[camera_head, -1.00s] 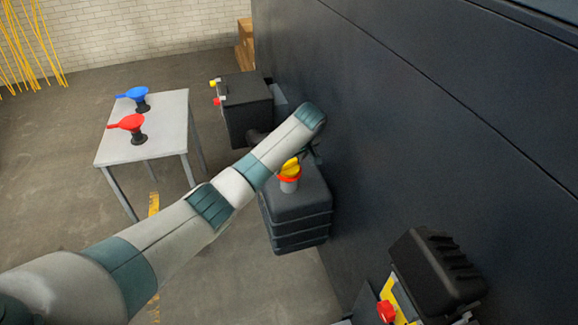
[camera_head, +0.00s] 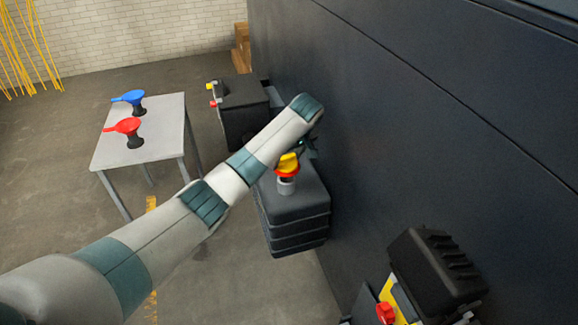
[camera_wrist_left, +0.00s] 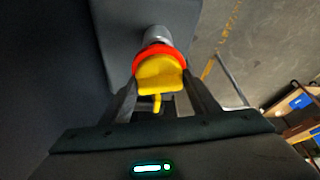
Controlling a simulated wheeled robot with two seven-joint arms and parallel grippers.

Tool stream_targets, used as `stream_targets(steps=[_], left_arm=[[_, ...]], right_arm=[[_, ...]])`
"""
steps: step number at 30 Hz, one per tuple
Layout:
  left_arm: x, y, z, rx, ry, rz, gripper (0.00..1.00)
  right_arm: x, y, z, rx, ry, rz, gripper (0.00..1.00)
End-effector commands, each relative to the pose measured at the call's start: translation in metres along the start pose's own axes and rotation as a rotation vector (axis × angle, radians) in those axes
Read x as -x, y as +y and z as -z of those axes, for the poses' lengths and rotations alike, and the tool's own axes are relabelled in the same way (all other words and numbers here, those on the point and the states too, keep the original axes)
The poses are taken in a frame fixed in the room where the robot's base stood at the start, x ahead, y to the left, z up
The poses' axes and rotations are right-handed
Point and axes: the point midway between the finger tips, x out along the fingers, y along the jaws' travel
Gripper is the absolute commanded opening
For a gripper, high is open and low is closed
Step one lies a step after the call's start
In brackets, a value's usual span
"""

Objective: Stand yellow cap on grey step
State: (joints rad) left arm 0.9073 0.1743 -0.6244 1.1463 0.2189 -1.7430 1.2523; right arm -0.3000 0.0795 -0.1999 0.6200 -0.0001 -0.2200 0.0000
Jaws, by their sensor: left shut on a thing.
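The yellow cap (camera_head: 288,162), with a red ring under it, is above the pale filler neck (camera_head: 286,186) of a dark tank (camera_head: 293,214). A small gap seems to show between ring and neck. My left gripper (camera_head: 303,150) is mostly hidden behind its arm in the head view. In the left wrist view its fingers (camera_wrist_left: 160,92) are shut on the cap (camera_wrist_left: 160,74), one on each side, and the neck (camera_wrist_left: 157,36) shows behind. I cannot pick out a grey step for certain in either view. My right gripper is not in view.
A black box (camera_head: 243,105) stands behind the tank. The dark chassis wall (camera_head: 430,130) rises close on the right. Floor between table and tank is open.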

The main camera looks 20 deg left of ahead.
Motion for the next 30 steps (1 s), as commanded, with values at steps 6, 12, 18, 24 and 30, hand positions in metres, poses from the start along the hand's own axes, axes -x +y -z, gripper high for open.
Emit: stream_targets(steps=[6,12,18,24,30], left_arm=[[0.022,-0.003,0.001,-0.127,0.009,-0.055,0.23],[0.048,-0.023,-0.024,-0.301,0.008,-0.125,0.23],[0.06,-0.059,-0.064,-0.475,0.006,-0.195,0.23],[0.063,-0.105,-0.11,-0.636,0.004,-0.261,0.23],[0.061,-0.143,-0.141,-0.743,0.002,-0.305,0.23]], right_arm=[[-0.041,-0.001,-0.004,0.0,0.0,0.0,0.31],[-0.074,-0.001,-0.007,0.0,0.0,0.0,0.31],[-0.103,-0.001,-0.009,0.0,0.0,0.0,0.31],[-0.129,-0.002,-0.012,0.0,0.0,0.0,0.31],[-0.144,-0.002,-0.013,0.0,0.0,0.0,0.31]])
